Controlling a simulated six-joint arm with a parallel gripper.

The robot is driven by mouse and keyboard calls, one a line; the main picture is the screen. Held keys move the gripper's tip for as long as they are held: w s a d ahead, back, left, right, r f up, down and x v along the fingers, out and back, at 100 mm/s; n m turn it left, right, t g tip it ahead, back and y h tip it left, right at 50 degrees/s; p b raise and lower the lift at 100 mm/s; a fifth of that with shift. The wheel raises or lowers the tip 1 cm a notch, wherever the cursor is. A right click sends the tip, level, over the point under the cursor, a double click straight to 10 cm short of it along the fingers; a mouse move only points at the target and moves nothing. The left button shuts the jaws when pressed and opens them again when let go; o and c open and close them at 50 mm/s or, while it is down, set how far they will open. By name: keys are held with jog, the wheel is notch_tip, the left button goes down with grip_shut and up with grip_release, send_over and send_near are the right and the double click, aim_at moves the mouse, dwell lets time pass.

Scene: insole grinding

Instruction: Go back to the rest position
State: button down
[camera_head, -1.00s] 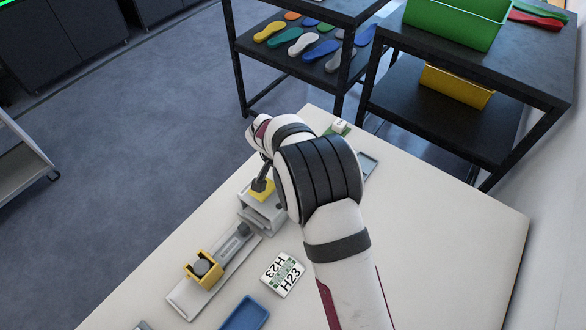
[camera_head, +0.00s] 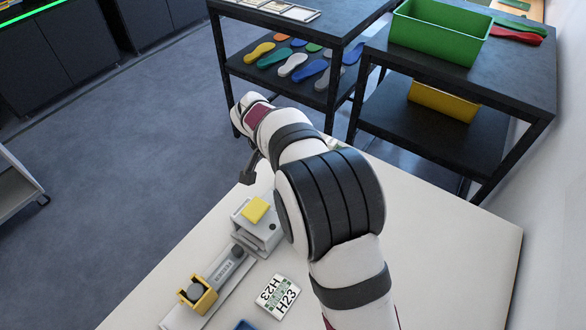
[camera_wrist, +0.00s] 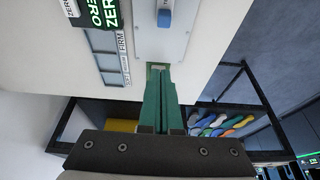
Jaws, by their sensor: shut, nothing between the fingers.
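My gripper (camera_head: 248,177) is raised at the far edge of the white table (camera_head: 430,235), held out beyond the grey machine and apart from it. In the wrist view my gripper (camera_wrist: 162,72) shows its two green fingers shut together with nothing between them. The grey machine (camera_head: 258,236) stands on the table with a yellow block (camera_head: 255,209) on top. No object is held.
A grey fixture with a yellow holder (camera_head: 198,294) lies at the table's near left. A card marked H23 (camera_head: 277,297) lies beside it. Dark shelves with several insoles (camera_head: 293,64) and a green bin (camera_head: 440,30) stand behind. The table's right side is clear.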

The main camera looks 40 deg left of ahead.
jog(key=s+d+r+m+g, duration=0.15)
jog(key=d+r, duration=0.25)
jog(key=d, duration=0.5)
jog(key=s+d+r+m, duration=0.1)
jog(key=s+d+r, duration=0.15)
jog(key=d, duration=0.65)
jog(key=s+d+r+m+g, duration=0.1)
jog(key=d+r, duration=0.3)
jog(key=d, duration=0.5)
jog(key=s+d+m+g+y, duration=0.1)
jog(key=s+d, duration=0.3)
jog(key=s, duration=0.5)
jog(key=s+d+f+m, duration=0.1)
jog(key=s+d, duration=0.4)
jog(key=s, duration=0.4)
jog(key=shift+d+g+y, duration=0.15)
jog(key=shift+g+y, duration=0.2)
jog(key=shift+y, duration=0.05)
